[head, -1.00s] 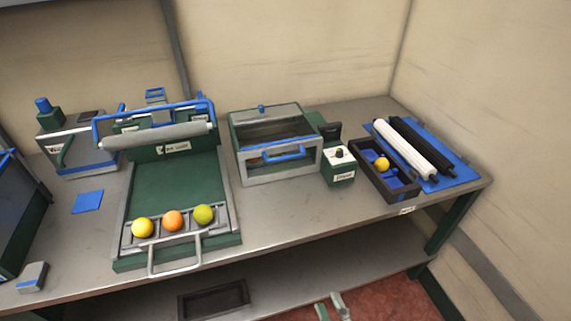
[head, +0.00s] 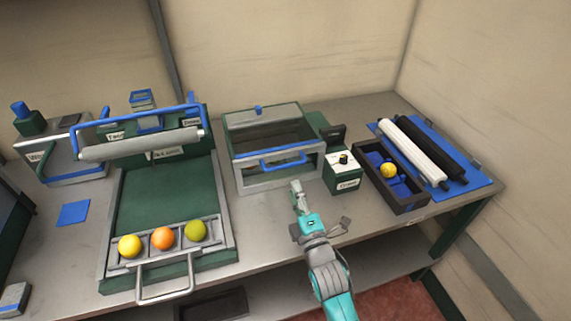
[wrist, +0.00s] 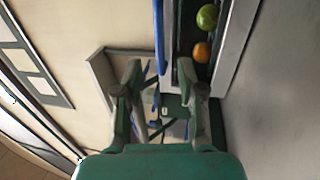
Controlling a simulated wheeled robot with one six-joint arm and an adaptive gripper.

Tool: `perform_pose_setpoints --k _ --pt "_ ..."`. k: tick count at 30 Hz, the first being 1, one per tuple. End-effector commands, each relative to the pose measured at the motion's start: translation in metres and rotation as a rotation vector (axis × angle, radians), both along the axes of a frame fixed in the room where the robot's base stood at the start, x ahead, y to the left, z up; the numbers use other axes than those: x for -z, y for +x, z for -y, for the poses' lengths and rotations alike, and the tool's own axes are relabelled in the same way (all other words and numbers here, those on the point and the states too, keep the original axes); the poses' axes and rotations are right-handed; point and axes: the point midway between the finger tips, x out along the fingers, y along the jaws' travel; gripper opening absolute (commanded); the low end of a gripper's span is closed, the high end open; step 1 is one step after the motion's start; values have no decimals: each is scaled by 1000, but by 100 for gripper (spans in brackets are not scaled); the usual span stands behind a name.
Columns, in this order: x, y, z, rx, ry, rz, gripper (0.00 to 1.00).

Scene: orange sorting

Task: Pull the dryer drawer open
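The dryer (head: 238,172) is a grey and green box at the back middle of the table in the head view. Its drawer front carries a blue bar handle (head: 284,162) and looks shut. My gripper (head: 297,187) is in front of and below the handle, apart from it, pointing at the dryer. In the wrist view my gripper (wrist: 160,78) is open and empty, its two fingers spread. A blue bar (wrist: 158,35), apparently the handle, shows beyond the fingertips. A green fruit (wrist: 207,17) and an orange one (wrist: 201,52) show in a dark, grey-framed opening beside it.
A rack with yellow, orange and green fruit (head: 196,231) stands left of my arm. A small labelled control box (head: 343,170) stands just right of the dryer. A dark tray (head: 398,204) with one yellow fruit is farther right. Bare table lies before the dryer.

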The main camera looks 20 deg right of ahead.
Motion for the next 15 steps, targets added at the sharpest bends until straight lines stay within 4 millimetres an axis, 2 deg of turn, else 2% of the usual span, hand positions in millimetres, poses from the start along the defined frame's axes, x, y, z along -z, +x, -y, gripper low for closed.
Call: perform_pose_setpoints --k 9,15 --pt "-11 52 0 0 2 2 39" --pt "-15 77 0 0 2 1 39"
